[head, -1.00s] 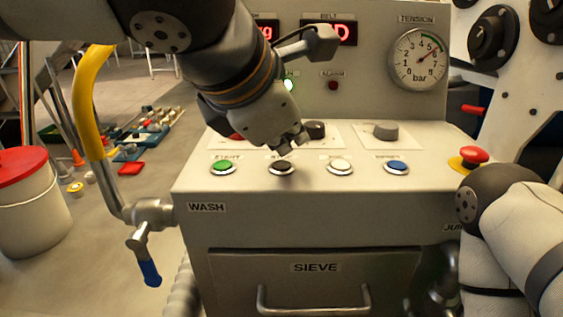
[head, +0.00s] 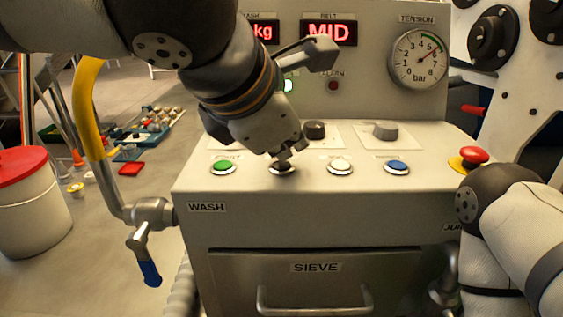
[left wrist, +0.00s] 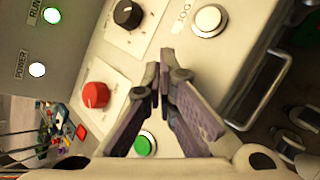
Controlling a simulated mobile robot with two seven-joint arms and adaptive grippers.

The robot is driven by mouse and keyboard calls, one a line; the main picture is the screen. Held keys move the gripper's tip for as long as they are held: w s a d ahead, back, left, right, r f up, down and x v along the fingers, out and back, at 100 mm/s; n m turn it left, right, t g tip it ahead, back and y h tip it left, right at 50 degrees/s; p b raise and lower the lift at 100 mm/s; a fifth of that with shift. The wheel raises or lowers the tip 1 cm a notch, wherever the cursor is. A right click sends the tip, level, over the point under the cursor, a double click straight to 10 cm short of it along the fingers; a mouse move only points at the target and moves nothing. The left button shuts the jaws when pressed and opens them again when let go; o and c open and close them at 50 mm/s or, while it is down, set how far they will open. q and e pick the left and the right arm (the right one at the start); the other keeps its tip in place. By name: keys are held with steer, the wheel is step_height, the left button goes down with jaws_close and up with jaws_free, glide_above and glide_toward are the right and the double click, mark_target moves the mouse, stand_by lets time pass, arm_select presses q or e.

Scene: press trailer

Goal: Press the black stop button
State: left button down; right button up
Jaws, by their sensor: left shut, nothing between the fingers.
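The black stop button (head: 282,169) sits in a silver ring on the sloped panel, between the green start button (head: 223,167) and the white button (head: 340,167). My left gripper (head: 289,152) is shut and empty, pointing down right at the black button and partly covering it. I cannot tell whether the tips touch it. In the left wrist view, the shut fingers (left wrist: 163,72) hide the black button; the green button (left wrist: 145,144) and the white jog button (left wrist: 208,20) show on either side. My right arm shows at the right, but its gripper does not.
A blue button (head: 397,167) is farther right. Black and grey knobs (head: 384,130) stand behind the row; a red knob (left wrist: 96,95) shows in the left wrist view. A red mushroom button (head: 474,155) is at the panel's right. A yellow-sleeved pipe (head: 88,105) stands left.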

mark_target(286, 166)
arm_select(q)
steer(key=shift+f, duration=0.4)
stand_by(0.5)
steer(key=shift+r, duration=0.85)
steer(key=shift+r, duration=0.1)
steer(key=shift+r, duration=2.4)
